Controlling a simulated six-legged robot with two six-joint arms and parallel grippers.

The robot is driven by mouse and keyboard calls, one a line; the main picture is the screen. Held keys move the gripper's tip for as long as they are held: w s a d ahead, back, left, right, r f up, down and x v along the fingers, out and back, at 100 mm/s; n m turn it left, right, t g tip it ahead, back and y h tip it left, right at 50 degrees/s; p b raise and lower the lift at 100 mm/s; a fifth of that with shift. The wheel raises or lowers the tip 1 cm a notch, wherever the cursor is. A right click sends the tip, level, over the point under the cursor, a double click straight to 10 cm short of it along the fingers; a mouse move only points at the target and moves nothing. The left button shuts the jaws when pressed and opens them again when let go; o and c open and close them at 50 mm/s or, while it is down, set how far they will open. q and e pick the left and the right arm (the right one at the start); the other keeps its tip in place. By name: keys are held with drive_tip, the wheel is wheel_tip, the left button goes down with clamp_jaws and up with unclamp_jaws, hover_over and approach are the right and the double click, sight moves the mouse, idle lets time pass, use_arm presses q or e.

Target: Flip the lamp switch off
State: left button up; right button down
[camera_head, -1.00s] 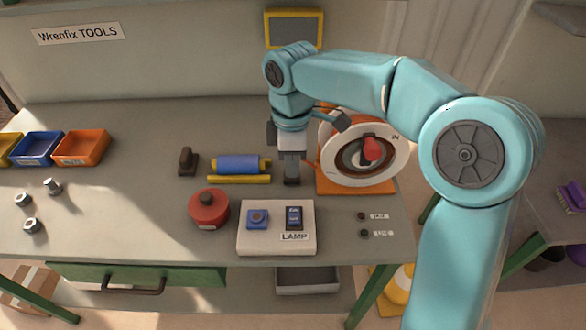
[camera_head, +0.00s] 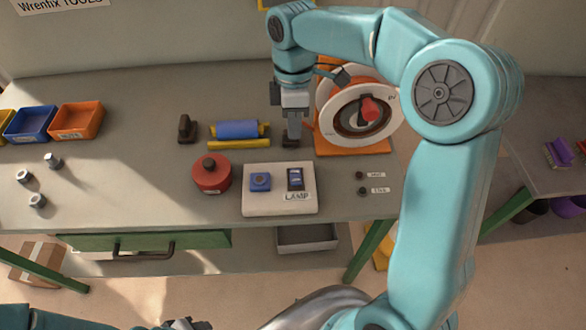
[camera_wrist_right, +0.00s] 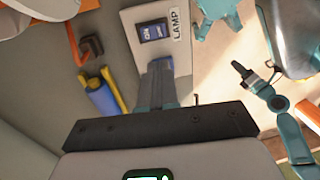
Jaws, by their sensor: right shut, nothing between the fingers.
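The lamp switch (camera_head: 296,179) is a dark blue rocker on the right of a pale panel (camera_head: 280,207), above its LAMP label. A blue button (camera_head: 260,181) sits on the panel's left. My right gripper (camera_head: 292,142) is shut and empty, pointing down behind the panel, apart from the switch. In the right wrist view the switch (camera_wrist_right: 153,31) shows ON lettering beyond my fingers (camera_wrist_right: 158,85), which partly cover the button. Which side of the rocker is pressed is unclear. My left gripper (camera_head: 187,324) shows only partly at the bottom edge.
A red round container (camera_head: 211,173) stands left of the panel. Behind it are a blue roller (camera_head: 237,130) and a small brown block (camera_head: 187,128). Small bins (camera_head: 77,121) and bolts lie far left.

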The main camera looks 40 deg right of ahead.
sight(295, 180)
drive_tip(key=f, duration=0.4)
drive_tip(key=s+f, duration=0.1)
drive_tip(key=f, duration=0.4)
drive_tip(key=a+f+p, duration=0.1)
drive_tip(key=f, duration=0.3)
drive_tip(key=shift+s+f, duration=0.4)
